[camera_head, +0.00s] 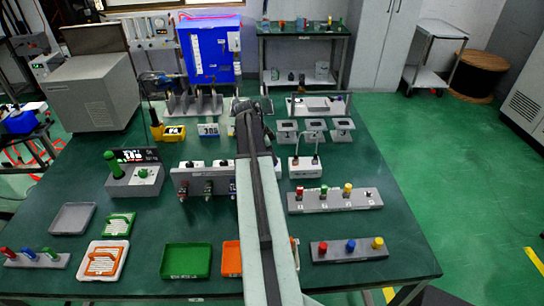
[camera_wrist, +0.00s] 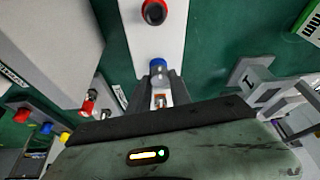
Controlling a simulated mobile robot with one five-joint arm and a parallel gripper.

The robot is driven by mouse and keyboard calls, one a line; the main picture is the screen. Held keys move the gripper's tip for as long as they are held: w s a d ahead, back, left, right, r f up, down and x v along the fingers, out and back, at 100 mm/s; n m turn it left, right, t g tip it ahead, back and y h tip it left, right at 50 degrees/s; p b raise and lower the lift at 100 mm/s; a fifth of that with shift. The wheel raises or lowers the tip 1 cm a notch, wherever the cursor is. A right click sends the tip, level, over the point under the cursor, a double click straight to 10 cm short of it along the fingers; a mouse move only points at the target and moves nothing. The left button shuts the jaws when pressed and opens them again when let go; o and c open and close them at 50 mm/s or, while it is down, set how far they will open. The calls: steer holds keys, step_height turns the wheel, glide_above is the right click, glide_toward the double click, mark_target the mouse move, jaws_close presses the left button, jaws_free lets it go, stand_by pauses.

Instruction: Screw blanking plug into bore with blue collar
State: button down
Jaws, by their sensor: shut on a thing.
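In the wrist view a pale plate (camera_wrist: 152,38) runs up from my gripper (camera_wrist: 160,84). A red collar (camera_wrist: 154,12) with a dark bore rings its far end. Blue (camera_wrist: 158,66) shows right at my fingertips, over the near end of the plate. I cannot tell whether this blue is the collar or part of the held piece. My gripper is shut on a small pale piece with an orange mark, taken as the blanking plug (camera_wrist: 159,100). Its tip and any contact with a bore are hidden. In the head view my arm hides the fingertips.
Racks with red, green and yellow pegs (camera_head: 335,200) and red, blue and yellow pegs (camera_head: 348,250) stand right of my arm. A valve panel (camera_head: 203,181), green tray (camera_head: 186,262) and orange tray (camera_head: 231,259) lie left. Grey stands (camera_head: 314,130) are beyond. Bare green table (camera_head: 400,225) shows at right.

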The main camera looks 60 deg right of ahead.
steer(key=shift+a, duration=0.1)
steer(key=c, duration=1.2)
jaws_free()
steer(key=shift+o, duration=0.2)
steer(key=p+v, duration=0.7)
steer(key=shift+r, duration=0.3)
